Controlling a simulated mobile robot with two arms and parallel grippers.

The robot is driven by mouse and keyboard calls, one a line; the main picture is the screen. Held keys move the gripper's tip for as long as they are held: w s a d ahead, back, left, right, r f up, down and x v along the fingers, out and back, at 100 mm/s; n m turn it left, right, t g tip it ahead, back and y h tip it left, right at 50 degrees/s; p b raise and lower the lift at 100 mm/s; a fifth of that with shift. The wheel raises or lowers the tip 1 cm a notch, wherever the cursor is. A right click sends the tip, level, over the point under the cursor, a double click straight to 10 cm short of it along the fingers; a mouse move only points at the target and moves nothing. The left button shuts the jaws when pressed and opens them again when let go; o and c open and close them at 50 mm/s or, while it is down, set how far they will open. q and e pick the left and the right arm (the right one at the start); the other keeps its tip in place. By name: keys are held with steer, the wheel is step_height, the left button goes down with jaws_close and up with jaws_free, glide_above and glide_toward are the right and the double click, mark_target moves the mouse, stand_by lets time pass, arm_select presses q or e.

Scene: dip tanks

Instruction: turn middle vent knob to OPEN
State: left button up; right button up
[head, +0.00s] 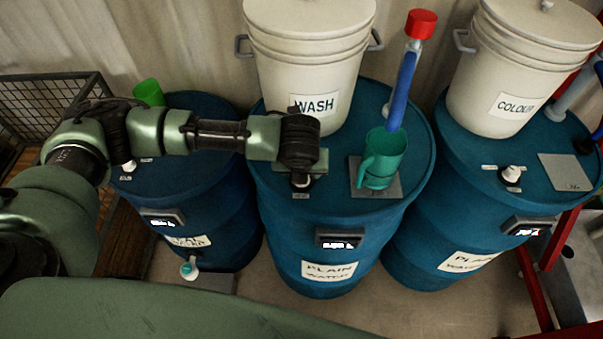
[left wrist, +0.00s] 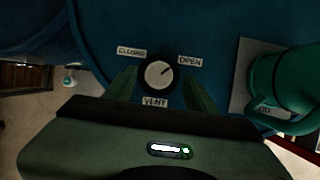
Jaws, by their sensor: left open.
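The middle vent knob (left wrist: 158,75) is a round black knob with a pale face on the blue middle drum (head: 345,205). In the left wrist view its mark points up and right, toward the side of the OPEN label (left wrist: 190,61). The CLOSED label (left wrist: 131,51) is at upper left and the VENT label (left wrist: 155,101) is below. My left gripper (left wrist: 160,80) is open, with one finger on each side of the knob; I see gaps between fingers and knob. In the head view my left gripper (head: 301,168) hangs over the knob and mostly hides it. My right gripper is not in view.
A green mug (head: 378,165) stands on a grey plate right of the knob. The white WASH bucket (head: 310,60) stands behind it, and a blue tube with a red cap (head: 421,24) rises beside it. The left drum (head: 200,150) and right drum (head: 480,215) have similar knobs.

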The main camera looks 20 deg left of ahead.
arm_select(q)
steer(key=b+v, duration=0.1)
steer(key=v, duration=0.4)
steer(key=shift+s+r, duration=0.15)
steer(key=shift+r, duration=0.1)
